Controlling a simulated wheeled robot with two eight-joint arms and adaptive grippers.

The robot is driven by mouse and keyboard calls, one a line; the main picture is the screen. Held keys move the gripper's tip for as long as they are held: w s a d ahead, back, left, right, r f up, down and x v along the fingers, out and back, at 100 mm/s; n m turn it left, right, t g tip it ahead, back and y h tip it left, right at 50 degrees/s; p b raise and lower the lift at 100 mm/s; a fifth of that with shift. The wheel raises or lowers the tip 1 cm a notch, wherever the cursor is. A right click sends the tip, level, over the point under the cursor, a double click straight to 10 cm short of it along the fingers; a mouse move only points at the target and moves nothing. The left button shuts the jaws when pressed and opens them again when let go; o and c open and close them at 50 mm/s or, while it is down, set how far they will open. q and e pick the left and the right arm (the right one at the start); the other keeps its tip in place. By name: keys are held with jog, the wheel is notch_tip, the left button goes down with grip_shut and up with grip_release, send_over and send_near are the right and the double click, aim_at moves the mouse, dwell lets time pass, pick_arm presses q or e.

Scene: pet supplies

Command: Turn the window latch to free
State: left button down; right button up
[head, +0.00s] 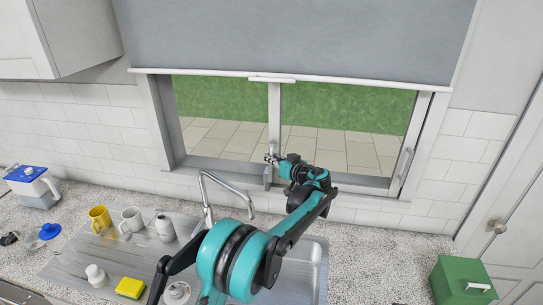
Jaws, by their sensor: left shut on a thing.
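The window (345,135) stands behind the sink, with a grey frame and a central upright. The window latch (267,176) is a small grey piece low on that upright, partly hidden by my gripper. My left gripper (271,158) is at the foot of the upright, shut on the latch. Its fingers are small in the view, and the latch's exact angle cannot be told. My left arm reaches up over the sink from the bottom of the view. My right gripper is not in view.
A curved tap (228,187) stands just left of my arm. A grey blind (300,40) hangs above the window. A yellow mug (99,217), a white mug (131,220) and a yellow sponge (130,287) are on the drainer. A green box (462,282) is at the right.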

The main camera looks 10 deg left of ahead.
pick_arm(q)
jog(key=shift+s+r+m+g+h+p, duration=0.45)
jog(key=shift+m+g+p, duration=0.35)
jog(key=shift+g, duration=0.2)
jog(key=shift+s+r+m+g+h+p, duration=0.15)
jog(key=shift+s+r+m+g+p, duration=0.2)
jog(key=shift+g+p, duration=0.3)
jog(key=shift+s+r+m+g+h+p, duration=0.1)
jog(key=shift+s+m+g+p, duration=0.1)
jog(key=shift+m+g+p, duration=0.35)
jog(key=m+g+p, duration=0.1)
jog(key=g+p, duration=0.1)
jog(key=s+r+m+g+p, duration=0.1)
jog(key=g+p, duration=0.1)
jog(key=p, duration=0.1)
jog(key=shift+r+h, duration=0.2)
jog(key=shift+h, duration=0.1)
jog(key=c, duration=1.8)
grip_release()
jog(key=shift+w, duration=0.1)
jog(key=v, duration=0.7)
jog(key=shift+d, duration=0.2)
jog(key=shift+r, duration=0.15)
